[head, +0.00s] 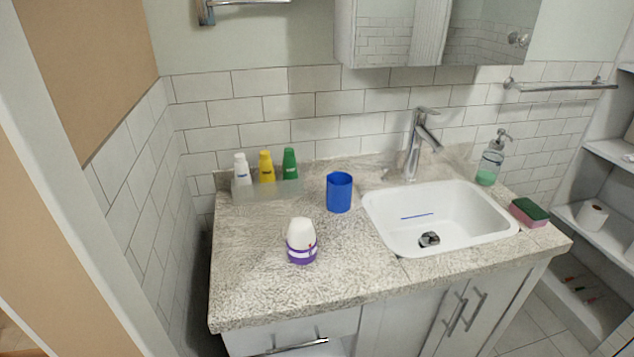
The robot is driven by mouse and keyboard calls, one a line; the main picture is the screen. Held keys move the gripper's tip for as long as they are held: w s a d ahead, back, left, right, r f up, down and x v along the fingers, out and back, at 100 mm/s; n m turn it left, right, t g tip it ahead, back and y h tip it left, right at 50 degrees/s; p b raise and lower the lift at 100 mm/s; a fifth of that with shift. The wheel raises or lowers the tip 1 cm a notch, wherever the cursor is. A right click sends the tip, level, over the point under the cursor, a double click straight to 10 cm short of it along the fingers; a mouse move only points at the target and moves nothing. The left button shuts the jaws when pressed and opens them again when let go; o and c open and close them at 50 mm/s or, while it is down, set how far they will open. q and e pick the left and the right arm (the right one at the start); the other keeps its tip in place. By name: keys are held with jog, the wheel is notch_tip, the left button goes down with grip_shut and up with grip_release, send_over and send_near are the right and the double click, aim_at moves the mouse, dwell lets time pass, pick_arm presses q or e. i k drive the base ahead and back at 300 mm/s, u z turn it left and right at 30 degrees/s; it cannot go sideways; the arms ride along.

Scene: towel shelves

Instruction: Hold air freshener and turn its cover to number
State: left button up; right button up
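The air freshener (301,242) stands upright near the front of the speckled countertop, left of the sink. It has a white rounded cover (301,229) on top and a purple lower body (301,256) with a pale band. A small reddish mark shows on its right side. Any numbers on it are too small to read. Neither of my grippers shows in the head view, and nothing touches the air freshener.
A blue cup (339,192) stands behind the freshener. Several bottles stand in a clear tray (262,192) at the back left. The white sink (382,222), faucet (413,150), soap dispenser (491,158) and sponge (529,212) are right. The counter's front left (250,290) is clear.

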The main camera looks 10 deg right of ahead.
aim_at(301, 235)
jog(key=u, duration=2.2)
jog(key=k, duration=1.2)
jog(key=z, duration=1.75)
jog(key=i, duration=0.5)
jog(key=u, duration=0.1)
